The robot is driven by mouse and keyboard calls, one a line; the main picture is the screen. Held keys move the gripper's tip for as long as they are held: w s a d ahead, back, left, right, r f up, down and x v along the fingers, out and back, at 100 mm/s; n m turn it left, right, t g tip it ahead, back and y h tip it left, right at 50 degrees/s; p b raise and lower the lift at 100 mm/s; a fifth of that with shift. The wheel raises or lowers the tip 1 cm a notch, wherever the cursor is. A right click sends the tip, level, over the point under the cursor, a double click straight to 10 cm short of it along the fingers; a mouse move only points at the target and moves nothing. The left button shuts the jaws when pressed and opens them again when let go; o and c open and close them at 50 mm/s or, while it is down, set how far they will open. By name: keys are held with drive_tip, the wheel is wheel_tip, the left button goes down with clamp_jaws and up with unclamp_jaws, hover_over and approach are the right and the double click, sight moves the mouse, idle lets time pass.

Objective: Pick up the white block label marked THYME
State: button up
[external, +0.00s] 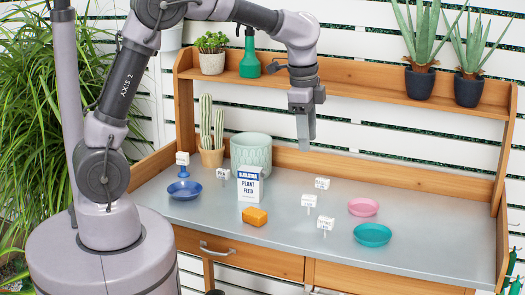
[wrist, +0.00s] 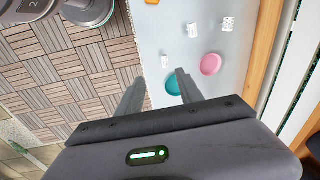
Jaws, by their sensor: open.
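Several white block labels on thin stems stand on the grey bench top. Three are right of the centre: a back label (external: 322,183), a middle label (external: 309,200) and a front label (external: 325,222). They also show in the wrist view, as a right label (wrist: 226,24), a middle label (wrist: 192,30) and a left label (wrist: 164,62). Two more are at the left, one label (external: 182,158) by the blue dish and another label (external: 222,174). The lettering is too small for me to tell which reads THYME. My gripper (external: 303,146) is open and empty, high above the bench's back part.
A plant feed box (external: 250,187), an orange block (external: 254,216) and a blue dish (external: 185,190) are left of centre. A pink dish (external: 363,207) and a teal dish (external: 372,235) are at the right. A pale green pot (external: 251,152) stands behind. A wooden shelf (external: 350,92) runs along the back.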

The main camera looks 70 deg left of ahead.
drive_tip(key=w+f+m+g, duration=0.1)
drive_tip(key=w+f, duration=0.5)
drive_tip(key=f, duration=0.1)
drive_tip(key=b, duration=0.4)
hover_over(328, 221)
drive_tip(key=shift+h, duration=0.3)
drive_tip(key=f, duration=1)
drive_tip(key=shift+w+a+f, duration=0.15)
drive_tip(key=shift+a+f, duration=0.15)
drive_tip(key=f+b, duration=0.1)
drive_tip(key=f, duration=0.3)
drive_tip(key=f+b, duration=0.1)
drive_tip(key=f, duration=0.1)
drive_tip(key=shift+d+f+b, duration=0.15)
drive_tip(key=shift+d+b, duration=0.15)
drive_tip(key=shift+d, duration=0.05)
drive_tip(key=shift+r, duration=0.2)
drive_tip(key=shift+c, duration=0.6)
clamp_jaws()
